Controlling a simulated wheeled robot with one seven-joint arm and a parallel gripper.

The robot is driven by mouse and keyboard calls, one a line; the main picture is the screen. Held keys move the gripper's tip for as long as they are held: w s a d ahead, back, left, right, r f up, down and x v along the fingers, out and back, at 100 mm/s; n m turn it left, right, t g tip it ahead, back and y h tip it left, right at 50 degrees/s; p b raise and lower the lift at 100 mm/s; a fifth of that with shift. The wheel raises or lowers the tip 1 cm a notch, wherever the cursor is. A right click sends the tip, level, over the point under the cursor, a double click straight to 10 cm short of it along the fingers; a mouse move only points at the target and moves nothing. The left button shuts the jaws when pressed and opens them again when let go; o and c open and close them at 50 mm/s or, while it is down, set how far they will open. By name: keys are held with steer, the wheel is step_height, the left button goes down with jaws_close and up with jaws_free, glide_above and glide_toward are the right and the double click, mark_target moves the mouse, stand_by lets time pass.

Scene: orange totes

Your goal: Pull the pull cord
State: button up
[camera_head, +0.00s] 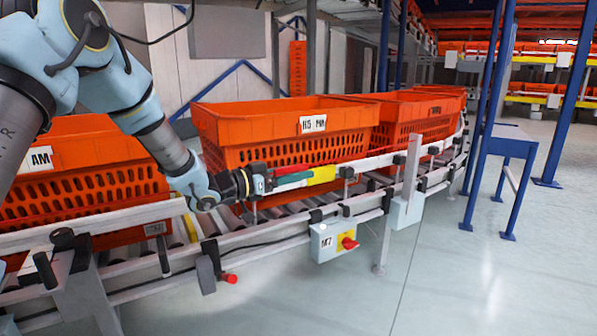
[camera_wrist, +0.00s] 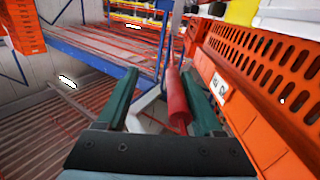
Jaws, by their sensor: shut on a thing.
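My gripper (camera_head: 293,177) is beside the conveyor's near rail, in front of the middle orange tote. In the wrist view my gripper (camera_wrist: 160,74) shows two dark green fingers with a red cylindrical handle (camera_wrist: 178,100) between them, close to the right finger. I take this handle to be the pull cord's. My gripper is shut on it. In the head view a red strip (camera_head: 292,169) shows along the green fingers. The cord itself is too thin to make out.
Orange totes (camera_head: 285,105) stand on the roller conveyor (camera_head: 330,210) behind my gripper. A grey box (camera_head: 327,241) with a red switch hangs under the rail. A yellow piece (camera_head: 322,175) is just right of the fingertips. The floor (camera_head: 480,280) at front right is clear.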

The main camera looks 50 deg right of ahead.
steer(key=p+v, duration=0.1)
steer(key=v, duration=0.9)
steer(key=shift+p, duration=0.4)
steer(key=shift+d+r, duration=0.1)
